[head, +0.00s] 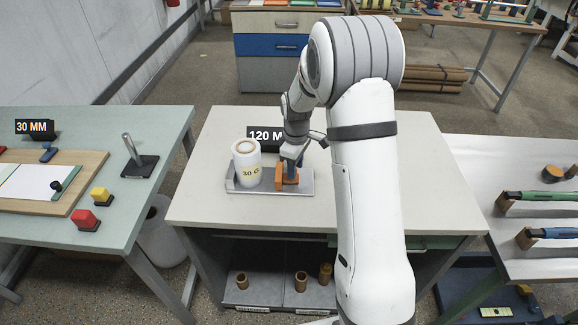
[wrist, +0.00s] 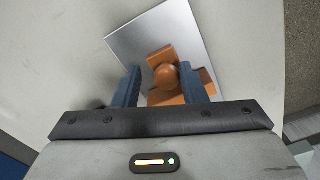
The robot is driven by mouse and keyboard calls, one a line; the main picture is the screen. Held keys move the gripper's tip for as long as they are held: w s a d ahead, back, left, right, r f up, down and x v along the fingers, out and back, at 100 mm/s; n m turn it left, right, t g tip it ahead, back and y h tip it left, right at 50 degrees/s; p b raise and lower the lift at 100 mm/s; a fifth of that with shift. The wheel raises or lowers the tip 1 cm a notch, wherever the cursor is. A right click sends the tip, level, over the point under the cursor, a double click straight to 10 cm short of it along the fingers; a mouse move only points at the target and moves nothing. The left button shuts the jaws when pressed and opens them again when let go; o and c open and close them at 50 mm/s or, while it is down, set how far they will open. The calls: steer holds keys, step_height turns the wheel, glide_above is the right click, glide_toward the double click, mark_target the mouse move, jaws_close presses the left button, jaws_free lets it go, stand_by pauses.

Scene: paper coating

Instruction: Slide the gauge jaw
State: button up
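The gauge is a flat grey metal plate (head: 306,184) on the cabinet top. Its orange jaw (head: 281,182) stands at the plate's right part. A white roll marked "30 G" (head: 247,166) stands upright on the left part. My gripper (head: 291,172) is directly over the jaw. In the wrist view, my gripper (wrist: 161,85) has its two blue fingers apart, one on each side of the jaw's round orange knob (wrist: 166,77). A gap shows on the knob's left; contact on the right is unclear. The wrist view also shows the plate (wrist: 175,25); the roll is not visible there.
A black "120 M..." sign (head: 262,134), partly hidden by my arm, stands behind the gauge. The cabinet top (head: 210,205) is clear in front and at left. A green table (head: 165,125) stands left, and a bench with green and blue tools (head: 540,232) stands right.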

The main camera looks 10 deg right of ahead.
steer(key=shift+o, duration=0.8)
steer(key=shift+a, duration=0.25)
steer(key=shift+r, duration=0.3)
step_height(320, 180, up, 7)
steer(key=shift+b, duration=0.4)
steer(key=shift+r, duration=0.15)
steer(key=shift+s+r, duration=0.25)
steer(key=s+r+m+t, duration=0.1)
steer(key=s+r+m, duration=0.4)
steer(key=s+r, duration=0.5)
steer(key=s+f+m+t, duration=0.1)
steer(key=s+m, duration=0.4)
steer(key=s, duration=1.2)
steer(key=shift+s+d+f+m+t, duration=0.2)
steer(key=shift+s+f+m+t, duration=0.15)
steer(key=shift+t, duration=0.15)
